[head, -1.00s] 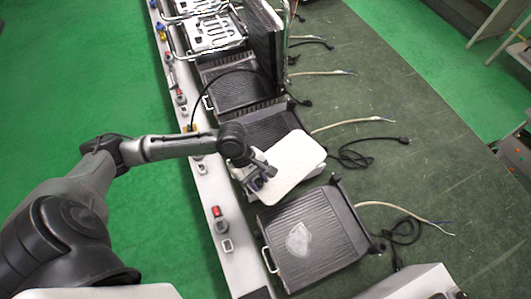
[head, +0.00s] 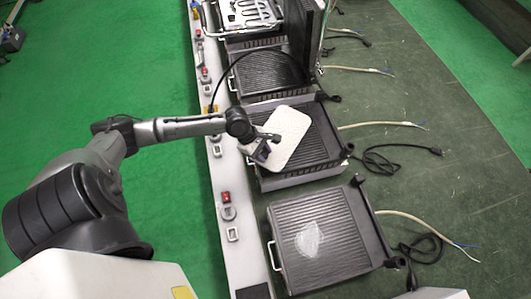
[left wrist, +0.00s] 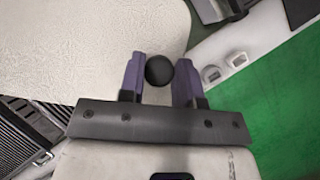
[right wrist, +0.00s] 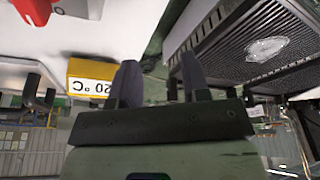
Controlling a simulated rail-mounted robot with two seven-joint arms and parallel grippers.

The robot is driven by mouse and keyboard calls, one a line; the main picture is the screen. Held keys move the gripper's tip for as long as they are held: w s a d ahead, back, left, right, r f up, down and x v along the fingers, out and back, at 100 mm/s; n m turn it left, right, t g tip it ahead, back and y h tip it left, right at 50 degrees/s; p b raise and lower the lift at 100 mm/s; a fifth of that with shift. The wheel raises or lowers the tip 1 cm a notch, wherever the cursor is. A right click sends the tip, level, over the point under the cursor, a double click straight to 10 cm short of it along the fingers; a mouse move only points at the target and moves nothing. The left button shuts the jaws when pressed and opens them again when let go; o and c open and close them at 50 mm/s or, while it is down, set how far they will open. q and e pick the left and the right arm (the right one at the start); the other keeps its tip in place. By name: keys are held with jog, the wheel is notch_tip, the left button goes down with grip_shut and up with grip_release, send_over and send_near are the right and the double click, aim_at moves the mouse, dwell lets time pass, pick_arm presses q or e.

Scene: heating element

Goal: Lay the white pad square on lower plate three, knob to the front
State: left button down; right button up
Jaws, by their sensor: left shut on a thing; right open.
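The white pad (head: 287,135) is a flat rounded sheet over the left part of a dark ribbed lower plate (head: 322,140), turned askew to its edges. I cannot tell whether it touches the plate. My left gripper (head: 266,147) is at the pad's lower left edge. In the left wrist view the pad (left wrist: 75,45) fills the upper left, and the black round knob (left wrist: 159,70) sits between the fingers of the left gripper (left wrist: 160,82), which is shut on it. My right gripper (right wrist: 160,85) is open and empty, low near the nearest ribbed plate (right wrist: 235,35).
The nearest ribbed plate (head: 330,232) bears a whitish patch (head: 309,240). Another ribbed plate (head: 268,72) lies beyond the pad, beside an upright dark plate (head: 300,35). Cables (head: 390,165) lie on the right.

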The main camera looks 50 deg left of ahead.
pick_arm(q)
jog(key=shift+w+a+f+b, duration=0.15)
jog(key=shift+w+a+f, duration=0.35)
jog(key=shift+w, duration=0.1)
jog(key=shift+w+a+f+b, duration=0.15)
jog(key=shift+w+a+f, duration=0.2)
jog(key=shift+w+a, duration=0.2)
pick_arm(e)
jog(key=shift+a+f, duration=0.1)
jog(key=shift+f, duration=0.35)
pick_arm(q)
jog(key=shift+f+b, duration=0.45)
jog(key=shift+f, duration=1.6)
pick_arm(e)
jog(key=shift+f, duration=0.45)
pick_arm(q)
jog(key=c, duration=0.8)
grip_release()
